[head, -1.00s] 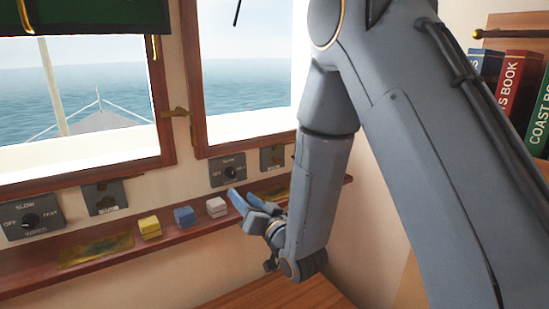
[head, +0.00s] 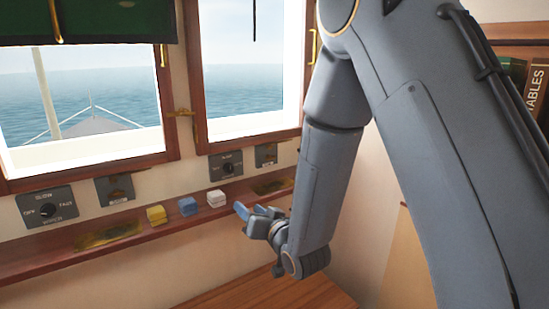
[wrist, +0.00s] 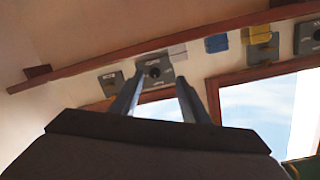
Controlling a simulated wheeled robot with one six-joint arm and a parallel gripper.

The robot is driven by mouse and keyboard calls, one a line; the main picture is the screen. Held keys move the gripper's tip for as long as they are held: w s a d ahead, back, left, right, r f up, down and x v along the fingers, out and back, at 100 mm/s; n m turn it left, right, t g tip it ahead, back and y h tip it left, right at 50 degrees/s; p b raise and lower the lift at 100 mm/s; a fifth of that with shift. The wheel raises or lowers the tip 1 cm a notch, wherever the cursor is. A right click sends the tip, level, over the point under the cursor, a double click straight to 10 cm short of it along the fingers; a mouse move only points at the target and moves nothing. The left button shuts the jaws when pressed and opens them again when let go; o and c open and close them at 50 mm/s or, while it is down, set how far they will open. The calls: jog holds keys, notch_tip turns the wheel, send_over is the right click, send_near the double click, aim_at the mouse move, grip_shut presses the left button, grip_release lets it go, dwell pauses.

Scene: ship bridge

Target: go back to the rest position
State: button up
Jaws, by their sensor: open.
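My gripper (head: 250,212) is open and empty in the head view, in front of the wooden shelf (head: 100,250) under the windows. It is just right of and below the white block and apart from it. In the wrist view its two fingers (wrist: 155,97) stand apart with nothing between them. My arm comes down from the upper right of the head view.
A yellow block (head: 156,215), a blue block (head: 187,206) and a white block (head: 216,198) sit in a row on the shelf. Dial panels (head: 47,207) are on the wall above. Books (head: 535,88) stand at the right. A wooden surface (head: 270,293) lies below.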

jog(key=s+d+f+g+h, duration=0.3)
jog(key=d, duration=0.5)
jog(key=s+d+f+g+h, duration=0.3)
jog(key=s+d, duration=0.1)
jog(key=d, duration=0.5)
jog(key=s+d+g+h, duration=0.1)
jog(key=s+d+g, duration=0.2)
jog(key=s, duration=0.6)
jog(key=s+d+m+g+h, duration=0.1)
jog(key=s+d+g, duration=0.3)
jog(key=s, duration=0.5)
jog(key=shift+s+d+g, duration=0.3)
jog(key=shift+s+d, duration=0.1)
jog(key=shift+d, duration=0.55)
